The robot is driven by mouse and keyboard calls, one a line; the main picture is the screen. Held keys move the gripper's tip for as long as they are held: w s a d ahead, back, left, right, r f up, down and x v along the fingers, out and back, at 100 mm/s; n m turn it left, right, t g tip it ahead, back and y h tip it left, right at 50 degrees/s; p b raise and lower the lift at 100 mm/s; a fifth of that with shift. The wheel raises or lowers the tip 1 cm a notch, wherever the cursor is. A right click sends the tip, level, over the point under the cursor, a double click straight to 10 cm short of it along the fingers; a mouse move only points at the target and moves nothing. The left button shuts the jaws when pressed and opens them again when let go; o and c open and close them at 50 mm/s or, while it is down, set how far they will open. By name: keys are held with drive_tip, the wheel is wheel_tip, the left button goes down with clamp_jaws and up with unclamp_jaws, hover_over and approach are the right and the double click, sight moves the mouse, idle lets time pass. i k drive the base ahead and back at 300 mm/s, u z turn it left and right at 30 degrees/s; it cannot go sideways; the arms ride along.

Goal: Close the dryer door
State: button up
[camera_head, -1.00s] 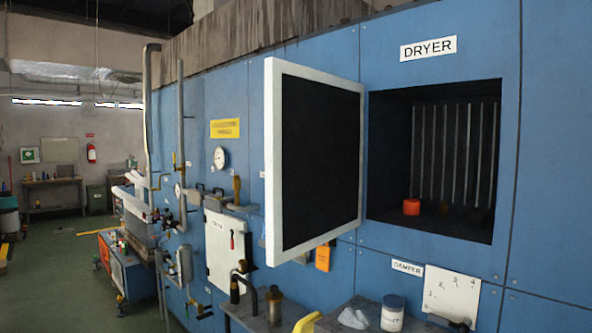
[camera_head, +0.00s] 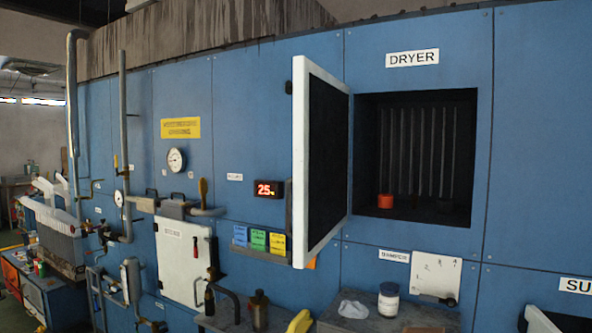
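The dryer door (camera_head: 325,165) stands open in the head view. It has a white frame and a dark panel, is hinged at the left side of the dryer opening, and sticks out from the blue wall. The dryer opening (camera_head: 425,140) is a dark square recess with vertical ribs at the back. An orange-red object (camera_head: 385,201) sits on its floor at the left. A white DRYER sign (camera_head: 412,58) is fixed above. My gripper is not in view.
Below the dryer, a grey shelf (camera_head: 345,322) holds a white jar (camera_head: 388,300), a crumpled pale cloth (camera_head: 353,309) and a yellow object (camera_head: 299,321). Left of the door are a red digital display (camera_head: 268,189), coloured cards (camera_head: 258,240), a gauge (camera_head: 176,160) and pipes.

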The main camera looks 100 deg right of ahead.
sight(319, 179)
drive_tip(key=i, duration=0.15)
drive_tip(key=z, duration=3.8)
drive_tip(key=i, duration=0.9)
drive_tip(key=u, duration=0.1)
